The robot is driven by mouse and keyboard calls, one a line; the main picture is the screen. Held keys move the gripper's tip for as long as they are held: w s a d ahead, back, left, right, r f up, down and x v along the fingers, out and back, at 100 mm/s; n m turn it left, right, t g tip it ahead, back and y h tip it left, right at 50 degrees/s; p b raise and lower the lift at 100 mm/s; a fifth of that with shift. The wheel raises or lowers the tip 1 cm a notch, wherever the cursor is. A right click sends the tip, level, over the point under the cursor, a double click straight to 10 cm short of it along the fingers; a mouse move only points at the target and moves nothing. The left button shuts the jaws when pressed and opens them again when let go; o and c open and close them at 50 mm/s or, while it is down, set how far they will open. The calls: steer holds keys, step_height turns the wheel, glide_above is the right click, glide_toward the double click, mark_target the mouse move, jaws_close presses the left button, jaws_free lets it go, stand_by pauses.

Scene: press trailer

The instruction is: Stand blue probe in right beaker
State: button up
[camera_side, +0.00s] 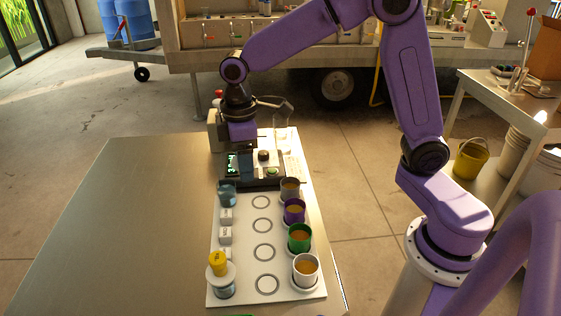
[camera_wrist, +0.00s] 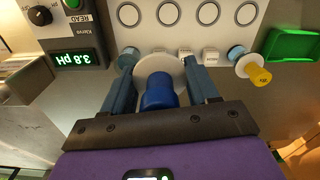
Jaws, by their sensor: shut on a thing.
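My gripper (camera_wrist: 162,88) is shut on the blue probe (camera_wrist: 160,92), whose white disc (camera_wrist: 158,66) shows between the fingers. In the side view my gripper (camera_side: 240,172) is over the far end of the white board, in front of the meter; the probe cannot be made out there. The far beaker (camera_side: 227,196), bluish, has nothing seen standing in it; it is at the left in the wrist view (camera_wrist: 127,60). The near beaker (camera_side: 222,289) holds a yellow probe (camera_side: 217,263) with a white disc; in the wrist view this beaker (camera_wrist: 236,52) is at the right. The blue probe's lower end is hidden.
The white board (camera_side: 242,284) has printed rings and small white blocks. White (camera_side: 306,270), green (camera_side: 300,238), purple (camera_side: 294,210) and grey (camera_side: 290,188) cups with amber liquid line its right side. The table's left (camera_side: 120,230) is clear.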

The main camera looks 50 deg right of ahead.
glide_toward(225, 182)
steer(key=s+a+f, duration=0.1)
steer(key=s, duration=0.1)
steer(key=shift+w+a+f, duration=0.1)
steer(key=shift+a+f, duration=0.05)
steer(key=shift+f, duration=2.8)
steer(key=shift+f, duration=0.65)
steer(key=o, duration=0.9)
step_height(225, 182, up, 11)
stand_by(0.5)
step_height(225, 182, up, 9)
stand_by(0.6)
